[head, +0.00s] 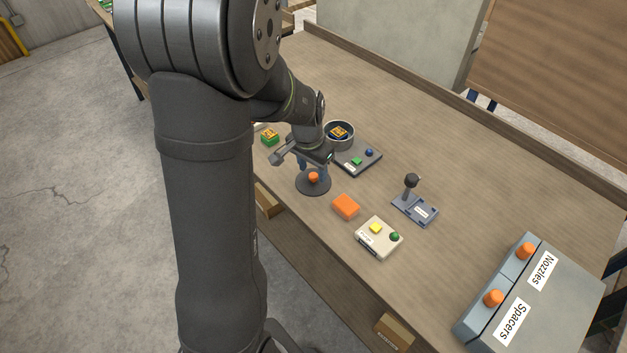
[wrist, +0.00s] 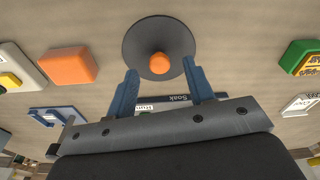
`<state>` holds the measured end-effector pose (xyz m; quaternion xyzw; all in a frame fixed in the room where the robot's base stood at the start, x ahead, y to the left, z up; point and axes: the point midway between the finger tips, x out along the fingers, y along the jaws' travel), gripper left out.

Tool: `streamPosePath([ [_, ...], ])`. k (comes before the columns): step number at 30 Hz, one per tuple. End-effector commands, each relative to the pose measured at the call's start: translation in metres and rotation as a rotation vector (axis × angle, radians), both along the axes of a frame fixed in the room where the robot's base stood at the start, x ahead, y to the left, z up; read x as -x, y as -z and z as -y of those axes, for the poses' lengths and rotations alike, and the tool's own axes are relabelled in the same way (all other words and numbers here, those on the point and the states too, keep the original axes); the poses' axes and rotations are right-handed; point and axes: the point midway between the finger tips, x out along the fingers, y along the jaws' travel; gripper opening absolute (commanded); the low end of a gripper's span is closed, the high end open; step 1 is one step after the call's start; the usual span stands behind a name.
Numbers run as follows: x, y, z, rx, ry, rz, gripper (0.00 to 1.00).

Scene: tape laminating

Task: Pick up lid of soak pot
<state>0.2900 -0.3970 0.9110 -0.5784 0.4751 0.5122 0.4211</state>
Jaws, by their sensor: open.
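The lid is a dark grey disc (head: 313,187) with an orange knob (head: 313,177) on top. It lies flat on the table and also shows in the wrist view (wrist: 137,45), its knob (wrist: 159,63) near the middle. My gripper (head: 310,163) is open and empty above the lid. In the wrist view its two blue fingers (wrist: 160,72) are on either side of the knob and apart from it.
A dark control box (head: 362,165) with green and blue knobs adjoins the pot. An orange block (head: 345,206), a pale box (head: 379,240) and a lever stand (head: 414,208) lie to the right. A green block (head: 269,137) is left. Labelled bins (head: 550,300) stand far right.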

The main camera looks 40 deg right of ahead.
Motion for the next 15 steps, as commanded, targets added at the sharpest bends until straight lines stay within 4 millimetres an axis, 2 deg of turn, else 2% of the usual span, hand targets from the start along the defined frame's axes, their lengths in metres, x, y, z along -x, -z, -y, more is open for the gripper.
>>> streamPosePath([
  [4,0.0002,0.015,0.0015,-0.002,0.0,-0.001,0.48],
  [12,0.0,0.017,0.002,0.0,0.0,0.0,0.48],
  [15,0.0,0.0169,0.002,0.0,-0.001,0.0,0.29],
])
